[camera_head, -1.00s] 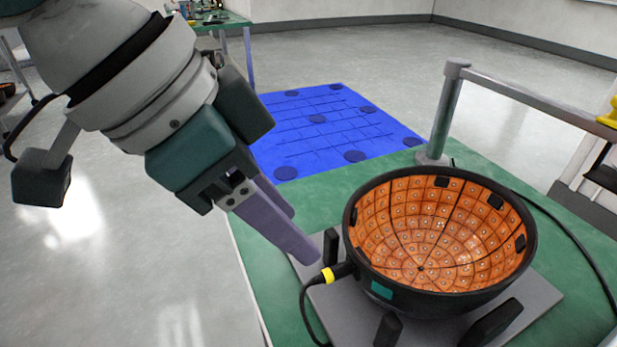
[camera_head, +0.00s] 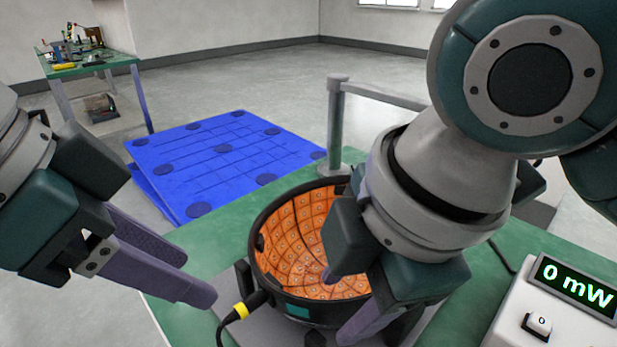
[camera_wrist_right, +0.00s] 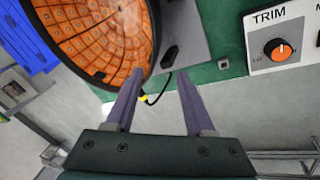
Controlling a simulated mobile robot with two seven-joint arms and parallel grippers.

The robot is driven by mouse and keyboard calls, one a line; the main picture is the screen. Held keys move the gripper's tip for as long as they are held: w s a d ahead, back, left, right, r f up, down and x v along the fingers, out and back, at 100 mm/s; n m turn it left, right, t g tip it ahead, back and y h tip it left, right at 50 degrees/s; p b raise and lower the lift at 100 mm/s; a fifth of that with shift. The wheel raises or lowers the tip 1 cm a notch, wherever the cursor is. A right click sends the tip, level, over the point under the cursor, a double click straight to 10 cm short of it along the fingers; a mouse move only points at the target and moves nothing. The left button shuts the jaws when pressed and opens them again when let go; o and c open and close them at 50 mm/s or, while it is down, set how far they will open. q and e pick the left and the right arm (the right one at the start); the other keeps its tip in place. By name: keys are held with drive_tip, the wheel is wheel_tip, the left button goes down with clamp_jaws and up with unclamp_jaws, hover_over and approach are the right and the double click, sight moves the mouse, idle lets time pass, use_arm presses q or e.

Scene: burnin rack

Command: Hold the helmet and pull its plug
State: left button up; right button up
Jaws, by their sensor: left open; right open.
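The helmet (camera_head: 278,262) is an open black bowl with an orange tiled inside, opening upward on a grey plate (camera_head: 232,325). Its plug (camera_head: 257,299), black with a yellow ring (camera_head: 240,310), sits at the helmet's left front side, with a black cable hanging down. My left gripper (camera_head: 199,278) is open and empty, its fingertips just left of the plug. My right gripper (camera_head: 346,301) is open over the helmet's right front part and hides some of it. In the right wrist view, my right gripper (camera_wrist_right: 162,80) has one finger overlapping the helmet (camera_wrist_right: 100,35); the yellow ring (camera_wrist_right: 143,98) shows beside that finger.
The green table (camera_head: 215,240) carries the plate. A white box with a display (camera_head: 575,285) reading 0 mW stands at the right front. A grey post (camera_head: 336,125) with a rail rises behind the helmet. A blue pallet (camera_head: 215,155) lies beyond the table.

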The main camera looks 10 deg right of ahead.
sight(368, 294)
drive_tip(key=d, duration=0.1)
drive_tip(key=d+h, duration=0.1)
drive_tip(key=w+d, duration=0.1)
drive_tip(key=shift+w+d+r+h, duration=0.1)
drive_tip(key=shift+d+r+h, duration=0.05)
drive_tip(key=shift+r+h, duration=0.15)
drive_tip(key=x, duration=0.9)
drive_tip(key=shift+f, duration=0.35)
clamp_jaws()
idle(1.7)
